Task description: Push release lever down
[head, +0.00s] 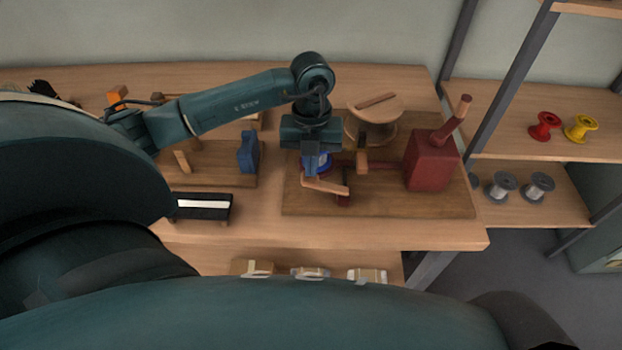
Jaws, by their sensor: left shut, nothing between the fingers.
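My left gripper (316,158) points down over the middle of the right-hand wooden board (420,207). It is shut and empty; its fingertips are hard to make out. A blue and white round part (326,168) shows just under it, partly hidden. A red block (430,165) stands on the board to the right of the gripper. My right gripper is not in view.
A round wooden piece (375,116) stands behind the gripper. A second board (215,178) to the left carries a blue block (248,152). A black tray (202,207) lies in front. Shelves at right hold red (545,126), yellow (580,127) and grey spools (501,186).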

